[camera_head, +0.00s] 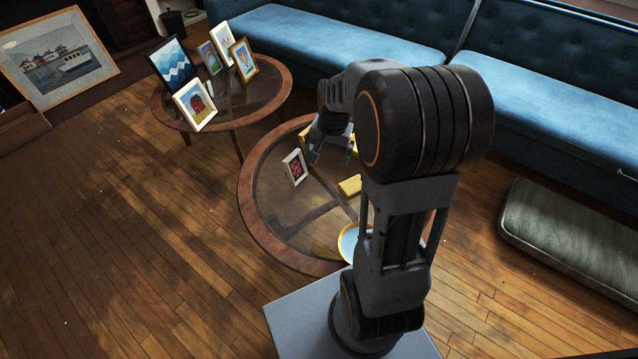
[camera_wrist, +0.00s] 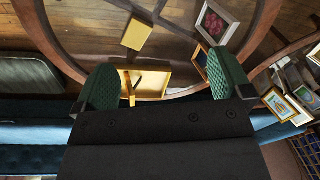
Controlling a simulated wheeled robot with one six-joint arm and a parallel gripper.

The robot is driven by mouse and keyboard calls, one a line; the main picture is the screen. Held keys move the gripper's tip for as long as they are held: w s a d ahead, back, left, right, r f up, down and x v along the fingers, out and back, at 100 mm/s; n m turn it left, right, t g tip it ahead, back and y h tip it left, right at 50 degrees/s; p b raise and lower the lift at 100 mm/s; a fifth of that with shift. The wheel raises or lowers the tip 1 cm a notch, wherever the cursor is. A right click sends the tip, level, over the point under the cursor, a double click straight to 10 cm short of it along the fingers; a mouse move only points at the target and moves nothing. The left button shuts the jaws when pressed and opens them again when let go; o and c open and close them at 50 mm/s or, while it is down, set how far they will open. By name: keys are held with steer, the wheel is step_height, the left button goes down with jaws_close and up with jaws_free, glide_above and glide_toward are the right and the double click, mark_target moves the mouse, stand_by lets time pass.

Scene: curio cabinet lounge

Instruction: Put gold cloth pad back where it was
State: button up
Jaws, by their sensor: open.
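The gold cloth pad (camera_head: 350,186) looks like a small yellow block lying flat on the near round glass table (camera_head: 250,218). In the wrist view the gold cloth pad (camera_wrist: 137,34) lies beyond my fingertips, left of centre, apart from them. My gripper (camera_head: 333,152) is above the far part of this table, behind the pad in the head view. In the wrist view my gripper (camera_wrist: 163,80) has its green fingers wide apart with nothing held. A gold-coloured framed piece (camera_wrist: 150,85) shows below, between the fingers; my gripper mostly hides it in the head view.
A small white-framed picture (camera_head: 294,167) stands on the same table, also seen in the wrist view (camera_wrist: 216,23). A yellow-rimmed blue dish (camera_head: 348,241) sits near its front edge, partly hidden by my arm. Another round table (camera_head: 276,88) holds several frames. A blue sofa (camera_head: 300,38) stands behind.

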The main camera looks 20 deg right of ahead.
steer(key=s+a+r+n+t, duration=0.1)
steer(key=s+a+r+n, duration=0.4)
steer(key=s, duration=0.8)
steer(key=a+n, duration=0.3)
steer(key=a, duration=0.1)
steer(key=shift+a+r+t, duration=0.15)
steer(key=shift+a+t, duration=0.1)
steer(key=shift+t, duration=0.15)
